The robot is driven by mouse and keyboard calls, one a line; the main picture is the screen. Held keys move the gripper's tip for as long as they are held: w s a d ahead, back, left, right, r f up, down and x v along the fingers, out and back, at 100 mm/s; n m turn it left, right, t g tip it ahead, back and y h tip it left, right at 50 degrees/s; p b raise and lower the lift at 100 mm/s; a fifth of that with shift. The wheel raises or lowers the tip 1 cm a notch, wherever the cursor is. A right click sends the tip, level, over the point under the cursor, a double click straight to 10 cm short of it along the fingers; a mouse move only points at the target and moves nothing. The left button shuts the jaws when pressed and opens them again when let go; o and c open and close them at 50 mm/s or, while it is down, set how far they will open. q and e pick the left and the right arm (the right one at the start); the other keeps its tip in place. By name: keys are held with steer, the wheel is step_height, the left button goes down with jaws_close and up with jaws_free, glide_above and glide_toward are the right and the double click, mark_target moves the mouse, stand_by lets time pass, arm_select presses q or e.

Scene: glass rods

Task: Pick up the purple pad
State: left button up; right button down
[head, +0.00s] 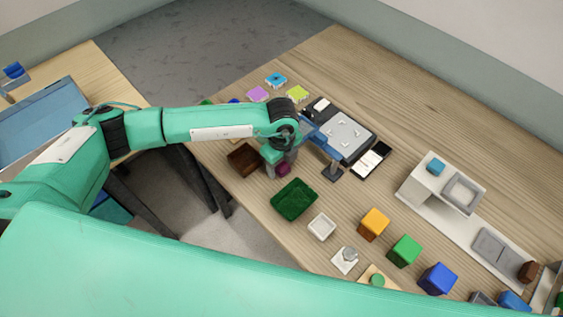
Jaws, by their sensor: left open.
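A flat purple pad (257,94) lies near the far left edge of the wooden table, beside a blue pad (276,79) and a lime pad (297,93). My left arm reaches in from the left, and its gripper (279,168) points down over the table, well nearer to me than the purple pad and apart from it. The left gripper is open. A small dark magenta object (284,169) shows right at its fingers; I cannot tell if they touch it. My right gripper is not in view.
A brown tray (243,159) and a green tray (294,200) flank the left gripper. A dark device with a grey plate (344,136) stands to its right. Orange (373,224), green (404,251) and blue (437,279) blocks stand nearer.

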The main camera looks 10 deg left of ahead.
arm_select(q)
steer(key=shift+f, duration=0.15)
steer(key=shift+c, duration=0.2)
steer(key=c, duration=1)
steer(key=shift+c, duration=0.2)
step_height(320, 180, up, 20)
steer(key=b, duration=0.4)
steer(key=shift+b, duration=0.4)
